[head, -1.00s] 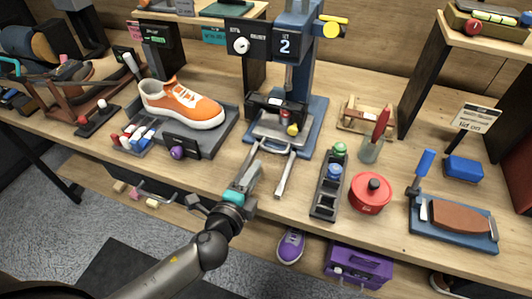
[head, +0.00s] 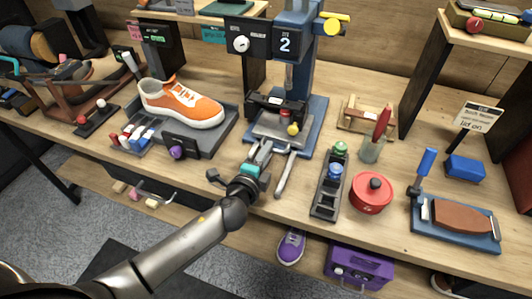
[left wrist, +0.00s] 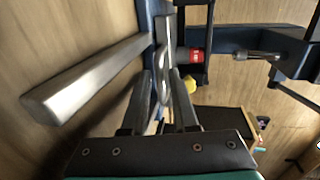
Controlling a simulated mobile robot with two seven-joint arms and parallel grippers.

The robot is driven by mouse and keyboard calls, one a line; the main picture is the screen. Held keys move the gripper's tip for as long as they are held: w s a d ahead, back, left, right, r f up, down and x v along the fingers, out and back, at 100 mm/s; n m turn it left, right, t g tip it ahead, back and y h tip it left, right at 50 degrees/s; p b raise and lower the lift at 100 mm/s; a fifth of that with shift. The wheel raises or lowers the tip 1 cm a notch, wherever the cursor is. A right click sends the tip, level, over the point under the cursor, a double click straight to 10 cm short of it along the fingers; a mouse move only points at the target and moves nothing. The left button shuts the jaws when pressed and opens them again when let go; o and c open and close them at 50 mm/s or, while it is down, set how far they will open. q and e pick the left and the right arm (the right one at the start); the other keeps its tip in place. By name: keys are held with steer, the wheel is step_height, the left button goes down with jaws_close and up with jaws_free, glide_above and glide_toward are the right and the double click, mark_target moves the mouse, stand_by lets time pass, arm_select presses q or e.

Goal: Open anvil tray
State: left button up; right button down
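The anvil tray (head: 284,127) is a grey plate low in the blue press (head: 302,85), with a metal loop handle at its front. My left gripper (head: 262,150) is at the front of the press, at this handle. In the left wrist view, my left gripper (left wrist: 163,95) has its two fingers apart, with the loop handle (left wrist: 163,82) showing between them. I cannot tell if the fingers touch it. The gripper partly hides the handle in the head view. My right gripper is not in view.
A grey metal bar (head: 285,174) sticks out just right of my left gripper, and shows left of the fingers in the left wrist view (left wrist: 88,76). A black bottle rack (head: 325,200) and red pot (head: 371,194) stand to the right. An orange sneaker (head: 182,103) sits left.

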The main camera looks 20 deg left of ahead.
arm_select(q)
jaws_close()
stand_by(1.3)
